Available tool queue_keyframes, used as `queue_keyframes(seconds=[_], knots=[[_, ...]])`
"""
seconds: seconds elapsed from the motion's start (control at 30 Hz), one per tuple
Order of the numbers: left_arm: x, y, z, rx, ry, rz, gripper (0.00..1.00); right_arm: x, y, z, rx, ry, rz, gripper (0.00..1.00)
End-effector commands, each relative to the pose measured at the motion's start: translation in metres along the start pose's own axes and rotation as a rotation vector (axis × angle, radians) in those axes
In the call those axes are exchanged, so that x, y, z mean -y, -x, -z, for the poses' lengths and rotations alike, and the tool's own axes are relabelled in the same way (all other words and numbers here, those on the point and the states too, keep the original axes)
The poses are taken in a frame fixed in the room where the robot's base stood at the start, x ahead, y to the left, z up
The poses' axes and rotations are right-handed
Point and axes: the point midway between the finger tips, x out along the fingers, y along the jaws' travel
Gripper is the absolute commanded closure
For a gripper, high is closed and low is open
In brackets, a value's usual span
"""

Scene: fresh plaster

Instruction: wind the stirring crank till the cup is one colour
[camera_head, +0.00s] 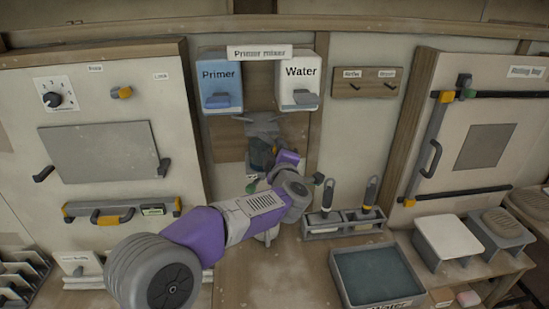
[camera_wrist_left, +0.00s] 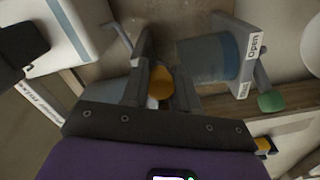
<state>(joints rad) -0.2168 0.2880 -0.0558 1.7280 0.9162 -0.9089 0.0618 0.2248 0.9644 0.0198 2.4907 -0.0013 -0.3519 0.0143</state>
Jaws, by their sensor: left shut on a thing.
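The mixer cup (camera_head: 262,152) hangs on the wood panel under the Primer and Water tanks, dark grey-blue and partly covered by my left arm. In the left wrist view a blue-grey cup (camera_wrist_left: 205,60) shows beside the fingers; I cannot tell whether its colour is even. My left gripper (camera_wrist_left: 160,76) is shut on a yellow-orange knob (camera_wrist_left: 161,84), which looks like the crank's handle. The rest of the crank is mostly hidden. In the head view my left gripper (camera_head: 282,163) is right at the cup. My right gripper is not in view.
The Primer tank (camera_head: 220,85) and Water tank (camera_head: 298,84) sit above. An Open/Shut plate (camera_wrist_left: 247,62) with a green-knobbed lever (camera_wrist_left: 271,101) is close to the fingers. A tool rack (camera_head: 343,225) and water tray (camera_head: 377,272) stand at lower right.

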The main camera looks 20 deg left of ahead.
Motion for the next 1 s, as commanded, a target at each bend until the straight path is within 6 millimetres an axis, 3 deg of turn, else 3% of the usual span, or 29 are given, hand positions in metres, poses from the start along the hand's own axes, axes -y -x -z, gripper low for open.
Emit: queue_keyframes(seconds=[1.0], knots=[[-0.042, 0.0, 0.009, -0.001, 0.928, -0.002, 1.0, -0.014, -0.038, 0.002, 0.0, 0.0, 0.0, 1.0]])
